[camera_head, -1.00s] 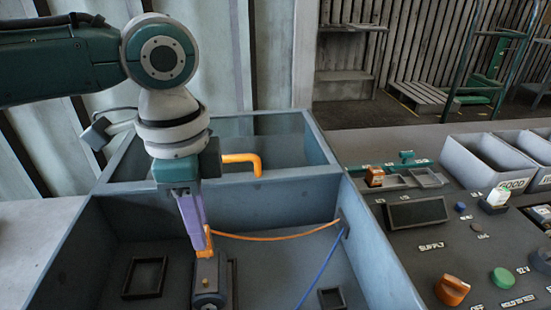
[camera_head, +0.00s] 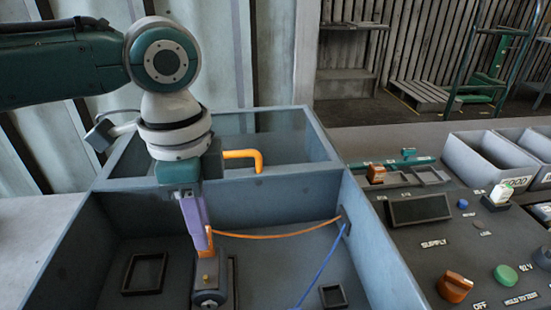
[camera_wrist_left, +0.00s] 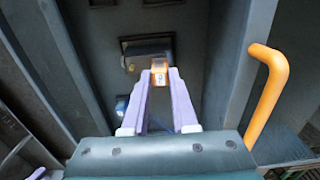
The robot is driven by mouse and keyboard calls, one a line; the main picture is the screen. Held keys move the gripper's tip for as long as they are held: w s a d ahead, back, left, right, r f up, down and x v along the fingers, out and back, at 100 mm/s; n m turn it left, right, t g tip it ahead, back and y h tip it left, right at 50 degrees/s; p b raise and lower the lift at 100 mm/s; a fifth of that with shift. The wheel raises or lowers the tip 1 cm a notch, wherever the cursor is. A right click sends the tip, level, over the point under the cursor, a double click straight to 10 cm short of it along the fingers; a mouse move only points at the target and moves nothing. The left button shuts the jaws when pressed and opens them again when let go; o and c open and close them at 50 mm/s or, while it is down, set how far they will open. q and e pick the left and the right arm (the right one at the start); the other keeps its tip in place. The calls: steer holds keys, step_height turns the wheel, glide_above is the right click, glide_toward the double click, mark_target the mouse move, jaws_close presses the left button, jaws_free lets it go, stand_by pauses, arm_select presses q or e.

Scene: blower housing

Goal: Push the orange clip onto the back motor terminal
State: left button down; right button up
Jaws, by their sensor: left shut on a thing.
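The purple-fingered left gripper (camera_head: 205,240) is shut on the orange clip (camera_head: 210,238), holding it at the top rear of the dark motor (camera_head: 208,297). The clip also shows between the fingertips in the left wrist view (camera_wrist_left: 159,76), just in front of the motor (camera_wrist_left: 146,50). An orange wire (camera_head: 285,235) runs from the clip to the housing's right wall. A brass-coloured terminal (camera_head: 205,280) stands on the motor's near part. The fingers and clip hide the back terminal, so I cannot tell whether the clip touches it.
The grey-blue housing (camera_head: 395,275) surrounds the motor, with a partition behind it. A blue wire (camera_head: 322,270) runs from the right wall. An orange hooked bar (camera_head: 258,160) stands beside my wrist. A control panel (camera_head: 460,255) lies to the right.

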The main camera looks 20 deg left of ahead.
arm_select(q)
steer(key=shift+f, duration=0.3)
steer(key=c, duration=0.6)
jaws_free()
step_height(320, 180, up, 10)
stand_by(0.3)
